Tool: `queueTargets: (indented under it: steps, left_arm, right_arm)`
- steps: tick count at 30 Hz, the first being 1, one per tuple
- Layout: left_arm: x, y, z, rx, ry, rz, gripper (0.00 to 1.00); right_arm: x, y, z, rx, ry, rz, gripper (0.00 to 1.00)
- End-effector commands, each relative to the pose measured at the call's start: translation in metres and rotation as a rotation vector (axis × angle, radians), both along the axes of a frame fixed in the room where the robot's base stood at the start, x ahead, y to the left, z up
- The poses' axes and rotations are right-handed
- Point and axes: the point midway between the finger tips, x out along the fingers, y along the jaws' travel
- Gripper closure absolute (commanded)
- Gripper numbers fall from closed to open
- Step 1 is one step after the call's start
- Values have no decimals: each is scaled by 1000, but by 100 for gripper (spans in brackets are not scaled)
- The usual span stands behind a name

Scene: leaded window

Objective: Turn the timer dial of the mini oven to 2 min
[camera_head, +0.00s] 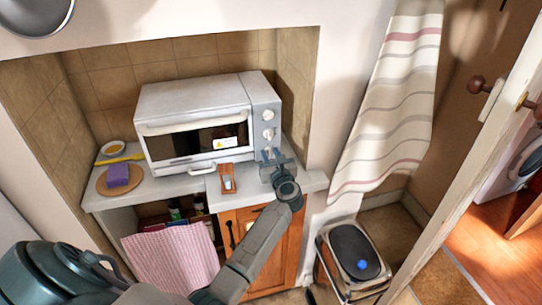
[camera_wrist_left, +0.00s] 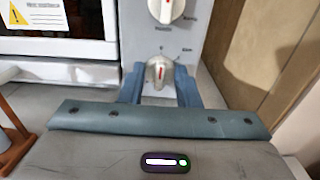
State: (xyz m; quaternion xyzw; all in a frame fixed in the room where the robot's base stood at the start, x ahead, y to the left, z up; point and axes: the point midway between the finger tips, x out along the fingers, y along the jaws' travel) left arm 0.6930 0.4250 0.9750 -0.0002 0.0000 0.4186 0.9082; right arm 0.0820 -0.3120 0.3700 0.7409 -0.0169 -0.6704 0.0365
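The white mini oven (camera_head: 195,112) stands on the counter, its grey control panel (camera_head: 262,95) on the right side. Upper dials show on the panel in the head view (camera_head: 268,115). In the left wrist view the lowest dial (camera_wrist_left: 159,73) has a red mark pointing about straight up, and small print above it is too blurred to read surely. An upper dial (camera_wrist_left: 166,8) is cut off by the top edge. My left gripper (camera_head: 271,157) is at the panel's bottom; its open fingers (camera_wrist_left: 160,88) stand either side of the lowest dial, seemingly with gaps. My right gripper is not in view.
A small brown stand (camera_head: 228,178) is on the counter in front of the oven. A purple sponge (camera_head: 118,174) on a round board lies to the left. The niche's side wall (camera_head: 298,85) is close right of the panel. A bin (camera_head: 352,255) stands on the floor.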

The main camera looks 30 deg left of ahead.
Motion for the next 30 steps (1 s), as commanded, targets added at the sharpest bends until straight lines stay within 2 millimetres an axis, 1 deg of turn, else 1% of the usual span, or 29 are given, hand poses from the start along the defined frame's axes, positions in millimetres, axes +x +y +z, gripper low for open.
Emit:
queueTargets:
  steps: [1, 3, 10, 16, 23, 30]
  left_arm:
    - [0, 0, 0, 0, 0, 0, 82]
    - [0, 0, 0, 0, 0, 0, 93]
    - [0, 0, 1, 10, 12, 0, 93]
    - [0, 0, 2, 58, 69, 0, 93]
    - [0, -1, 3, 170, 201, 1, 93]
    - [1, -1, 3, 317, 374, -1, 93]
  right_arm:
    - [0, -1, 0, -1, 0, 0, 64]
    - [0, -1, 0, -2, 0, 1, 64]
    - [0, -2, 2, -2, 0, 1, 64]
    - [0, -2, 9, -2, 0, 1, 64]
    - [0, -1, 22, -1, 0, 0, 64]
    - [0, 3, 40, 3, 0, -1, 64]
